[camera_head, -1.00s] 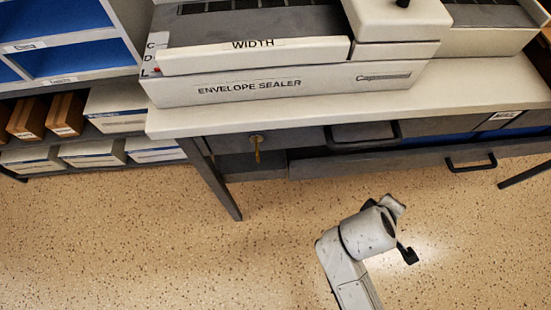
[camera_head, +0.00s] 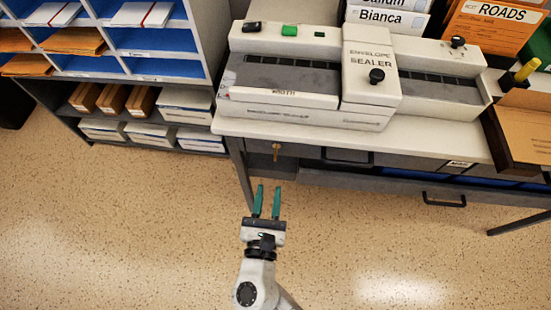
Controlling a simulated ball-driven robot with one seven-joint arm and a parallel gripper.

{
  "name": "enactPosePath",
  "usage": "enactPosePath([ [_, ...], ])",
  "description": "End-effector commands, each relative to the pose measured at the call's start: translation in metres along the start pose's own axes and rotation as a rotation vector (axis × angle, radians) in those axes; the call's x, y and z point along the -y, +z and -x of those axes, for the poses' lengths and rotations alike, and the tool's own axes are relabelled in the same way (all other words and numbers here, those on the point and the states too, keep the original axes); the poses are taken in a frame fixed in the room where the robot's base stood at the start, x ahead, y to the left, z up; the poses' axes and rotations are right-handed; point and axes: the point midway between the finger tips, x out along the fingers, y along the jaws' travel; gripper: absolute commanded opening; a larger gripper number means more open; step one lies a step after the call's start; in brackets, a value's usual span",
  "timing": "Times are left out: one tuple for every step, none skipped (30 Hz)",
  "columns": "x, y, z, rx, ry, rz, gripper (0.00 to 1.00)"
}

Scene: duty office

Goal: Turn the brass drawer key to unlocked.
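The brass drawer key (camera_head: 276,151) sits in the lock on the front of the desk drawer (camera_head: 301,151), near its left end, just below the desktop edge. It hangs down from the lock; its exact turn is too small to tell. My gripper (camera_head: 267,187) is in front of the desk and appears below the key in the picture. Its two green fingers are apart, with nothing between them. The gripper and key are not touching.
The envelope sealer (camera_head: 310,114) stands on the desk (camera_head: 452,147). A black drawer handle (camera_head: 347,158) is right of the key, and an open lower drawer has another handle (camera_head: 443,200). A desk leg (camera_head: 241,172) stands left of the key. Shelves (camera_head: 150,88) are at left. The floor in front is clear.

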Motion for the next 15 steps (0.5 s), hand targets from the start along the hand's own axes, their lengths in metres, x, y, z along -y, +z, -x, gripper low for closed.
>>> enactPosePath([
  [0.001, -0.001, -0.008, 0.002, -0.005, -0.002, 0.32],
  [0.001, -0.001, -0.012, 0.001, -0.006, -0.003, 0.32],
  [0.002, 0.0, -0.019, 0.001, -0.006, -0.003, 0.32],
  [0.002, 0.0, -0.025, 0.001, -0.007, -0.004, 0.32],
  [0.002, -0.001, -0.03, 0.001, -0.007, -0.004, 0.32],
  [0.002, -0.001, -0.038, 0.001, -0.008, -0.004, 0.32],
  [0.002, 0.0, -0.044, 0.001, -0.007, -0.005, 0.32],
  [0.002, -0.001, -0.049, 0.0, -0.007, -0.005, 0.32],
  [0.002, -0.001, -0.057, 0.0, -0.008, -0.005, 0.32],
  [0.002, -0.001, -0.062, 0.001, -0.007, -0.005, 0.32],
  [0.002, -0.001, -0.067, 0.001, -0.007, -0.005, 0.32],
  [0.003, -0.001, -0.073, 0.0, -0.008, -0.005, 0.32],
  [0.003, -0.001, -0.077, 0.0, -0.008, -0.006, 0.32],
  [0.002, -0.001, -0.081, 0.0, -0.007, -0.006, 0.32],
  [0.003, -0.001, -0.086, 0.0, -0.008, -0.006, 0.32],
])
